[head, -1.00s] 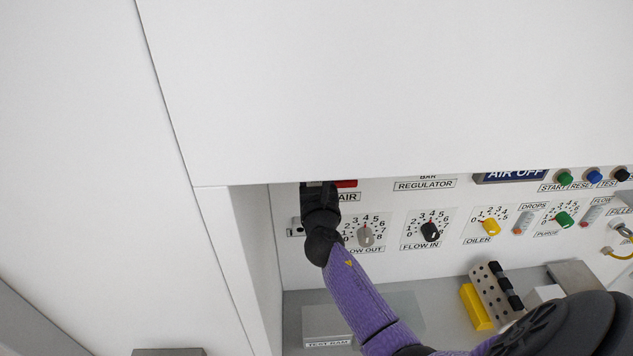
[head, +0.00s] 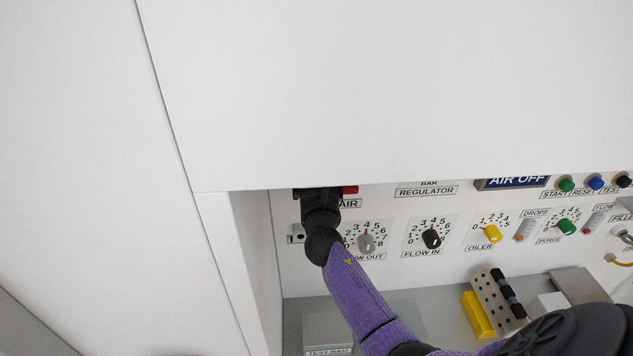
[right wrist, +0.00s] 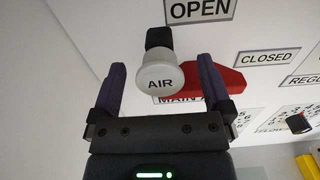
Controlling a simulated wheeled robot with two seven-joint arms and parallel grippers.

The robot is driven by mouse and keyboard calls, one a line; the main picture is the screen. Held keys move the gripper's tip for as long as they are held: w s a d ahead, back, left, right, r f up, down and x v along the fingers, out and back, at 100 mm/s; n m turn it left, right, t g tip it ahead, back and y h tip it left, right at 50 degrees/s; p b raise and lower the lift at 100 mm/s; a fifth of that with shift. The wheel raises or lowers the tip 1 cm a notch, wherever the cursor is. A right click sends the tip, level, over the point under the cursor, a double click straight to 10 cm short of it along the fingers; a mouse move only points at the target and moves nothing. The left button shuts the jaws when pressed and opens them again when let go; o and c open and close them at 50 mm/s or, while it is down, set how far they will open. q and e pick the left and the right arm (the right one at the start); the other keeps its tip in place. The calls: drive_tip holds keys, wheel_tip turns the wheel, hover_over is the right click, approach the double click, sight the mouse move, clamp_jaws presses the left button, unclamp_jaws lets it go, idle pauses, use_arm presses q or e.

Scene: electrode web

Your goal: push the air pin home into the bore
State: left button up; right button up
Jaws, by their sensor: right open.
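The air pin (right wrist: 160,78) shows in the right wrist view as a round grey-white knob marked AIR on a black square stem. It stands between the two fingers of my right gripper (right wrist: 162,85), which is open and not closed on it. The bore behind the pin is hidden. In the head view my right gripper (head: 318,200) is up against the panel at its upper left, partly under the white overhang, and it hides the pin there. My left gripper is not in view.
A red handle (right wrist: 215,80) lies just behind the right finger; its red end also shows in the head view (head: 350,189). A white overhang (head: 400,100) covers the panel's top. Knobs, including a grey one (head: 366,243), sit lower right. A side wall (head: 235,240) is close on the left.

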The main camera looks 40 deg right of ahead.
drive_tip(key=v, duration=1)
drive_tip(key=shift+p, duration=0.35)
drive_tip(key=shift+d, duration=0.1)
drive_tip(key=s+a+f+m+g+y+b, duration=0.25)
drive_tip(key=f+b, duration=0.25)
drive_tip(key=f, duration=0.8)
drive_tip(key=s+a+f+m+g+y+b, duration=0.15)
drive_tip(key=s+f+m+b, duration=0.25)
drive_tip(key=f, duration=0.9)
drive_tip(key=s+a+f+m+g+y+b, duration=0.25)
drive_tip(key=f+m+b, duration=0.2)
drive_tip(key=f, duration=0.85)
drive_tip(key=s+a+f+m+g+y+b, duration=0.3)
drive_tip(key=s+f+m+g+b, duration=0.5)
drive_tip(key=s+f, duration=1.7)
drive_tip(key=s+m+b, duration=0.2)
drive_tip(key=m+b, duration=0.2)
drive_tip(key=m, duration=0.4)
drive_tip(key=shift+s+f, duration=0.3)
drive_tip(key=shift+f, duration=0.1)
